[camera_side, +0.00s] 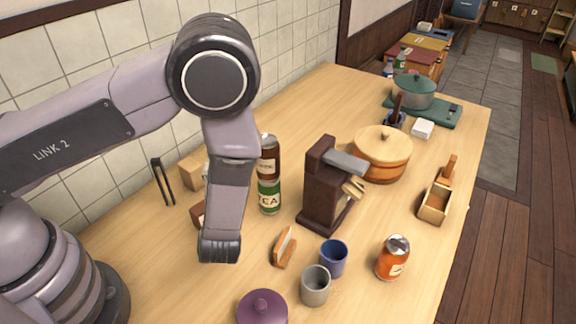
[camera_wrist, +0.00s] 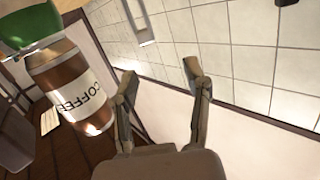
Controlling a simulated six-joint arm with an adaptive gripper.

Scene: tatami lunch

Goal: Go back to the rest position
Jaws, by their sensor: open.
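My gripper (camera_wrist: 160,82) is open in the wrist view, with nothing between its two fingers. Beyond the fingers are the tiled wall and a pale surface. A brown jar with a COFFEE label (camera_wrist: 82,90) shows left of the fingers, apart from them, with a green jar (camera_wrist: 28,28) against its end. In the side view the brown jar (camera_side: 268,158) stands on the green TEA jar (camera_side: 269,196), just right of my arm. The arm's last link hangs over the table there, and the fingers are hidden behind it.
The wooden table (camera_side: 400,215) holds a brown coffee machine (camera_side: 325,190), a lidded wooden tub (camera_side: 382,150), a blue cup (camera_side: 333,257), a grey cup (camera_side: 315,286), an orange jar (camera_side: 392,259), a purple lid (camera_side: 262,308) and a teal pot (camera_side: 414,90). The tiled wall is close behind.

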